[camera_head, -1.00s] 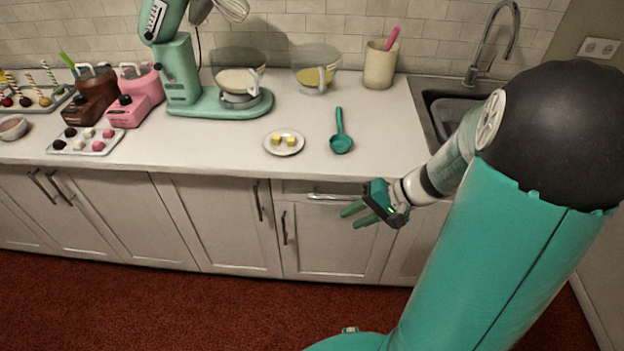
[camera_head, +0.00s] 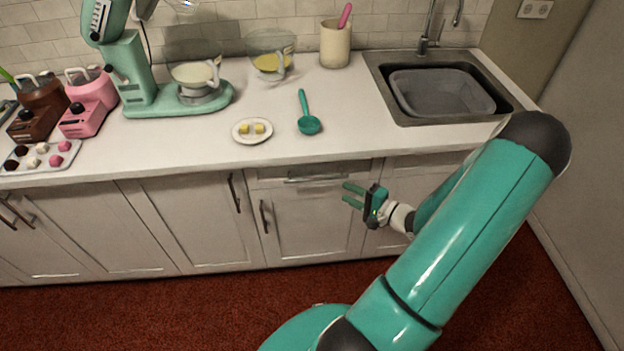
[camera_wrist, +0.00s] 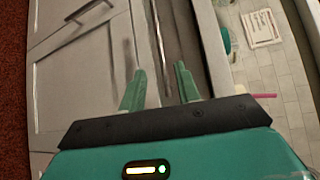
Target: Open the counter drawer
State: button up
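The counter drawer (camera_head: 268,173) is a shallow pale front just under the worktop, above a cabinet door, and looks closed. Its horizontal metal handle (camera_head: 315,178) is in the head view. My gripper (camera_head: 346,194) is in front of the cabinet, just right of and slightly below the handle in the picture. Its two green fingers are spread and empty. In the wrist view my gripper (camera_wrist: 160,68) points at the cabinet front, with a long bar-like strip, seemingly the handle (camera_wrist: 157,35), running between the fingers. I cannot tell whether they touch it.
The worktop (camera_head: 200,143) above holds a small plate (camera_head: 252,140), a green ladle (camera_head: 309,124) and a mixer (camera_head: 130,75). A sink (camera_head: 440,92) is at the right. The red floor (camera_head: 200,310) before the cabinets is clear apart from my own body.

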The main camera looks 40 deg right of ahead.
aim_at(318, 178)
jog(key=x, duration=1.2)
jog(key=shift+r, duration=0.1)
grip_shut()
